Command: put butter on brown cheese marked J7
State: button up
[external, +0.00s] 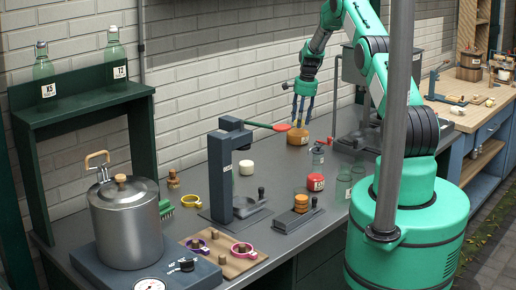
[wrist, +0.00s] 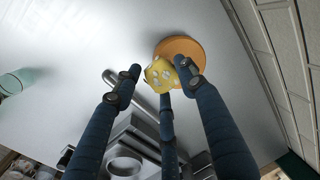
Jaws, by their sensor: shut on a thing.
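The brown cheese (external: 298,137) is an orange-brown round on the grey counter near the wall. It also shows in the wrist view as a disc (wrist: 185,44). My gripper (external: 303,112) points down right above it. In the wrist view my gripper (wrist: 164,78) has its dark blue fingers around the butter (wrist: 158,75), a yellow piece with pale marks, and is shut on it. The butter overlaps the near edge of the cheese in that view. I cannot tell whether the two touch. No J7 mark is legible, and the butter cannot be made out in the external view.
A greenish glass (wrist: 14,82) stands at the wrist view's left.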

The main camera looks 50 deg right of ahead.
jog(key=shift+f, duration=1.6)
jog(key=shift+f, duration=0.1)
jog(key=o, duration=1.2)
jog(key=shift+r, duration=0.2)
notch_tip(320, 180, up, 12)
jog(key=s, duration=0.1)
jog(key=shift+s+f, duration=0.15)
jog(key=shift+s, duration=0.25)
